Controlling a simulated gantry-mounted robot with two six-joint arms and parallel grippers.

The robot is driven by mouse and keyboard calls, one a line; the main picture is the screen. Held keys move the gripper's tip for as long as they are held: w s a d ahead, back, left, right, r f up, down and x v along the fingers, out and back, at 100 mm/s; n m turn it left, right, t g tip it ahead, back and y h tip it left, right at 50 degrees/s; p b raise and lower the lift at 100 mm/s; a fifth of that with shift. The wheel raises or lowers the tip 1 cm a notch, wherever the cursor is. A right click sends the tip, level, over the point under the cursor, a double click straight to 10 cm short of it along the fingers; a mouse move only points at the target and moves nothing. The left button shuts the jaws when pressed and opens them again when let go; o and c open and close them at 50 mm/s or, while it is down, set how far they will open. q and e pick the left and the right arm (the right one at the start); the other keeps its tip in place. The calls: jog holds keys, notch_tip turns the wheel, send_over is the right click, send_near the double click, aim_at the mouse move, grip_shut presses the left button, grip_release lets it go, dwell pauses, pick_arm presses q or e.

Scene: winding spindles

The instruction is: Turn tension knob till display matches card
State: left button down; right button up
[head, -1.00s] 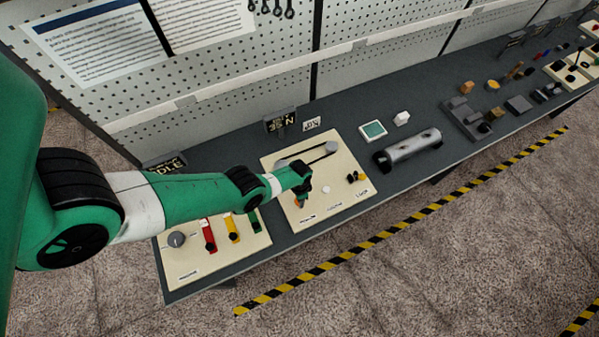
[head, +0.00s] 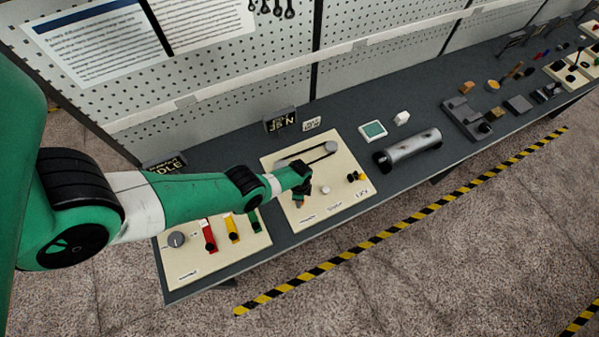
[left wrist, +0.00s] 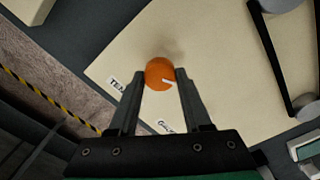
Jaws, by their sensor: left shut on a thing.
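The orange tension knob (left wrist: 160,72) sits on a cream panel (head: 342,160) and has a white pointer mark, aimed right and slightly down in the left wrist view. My left gripper (left wrist: 161,76) is shut on the knob, one finger on each side. In the head view my left gripper (head: 300,201) mostly covers the knob. A dark display (head: 281,121) with pale characters stands behind the panel, and a small white card (head: 312,124) is beside it. I cannot read either surely. My right gripper is not in view.
A belt on two pulleys (head: 308,154) lies on the panel behind my gripper, with a white button (head: 325,190) to the right. A neighbouring panel (head: 190,268) holds a grey dial and red, yellow and green levers. A metal cylinder (head: 408,150) lies on the bench at right.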

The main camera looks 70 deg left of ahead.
pick_arm(q)
jog(key=shift+c, duration=1.7)
grip_release()
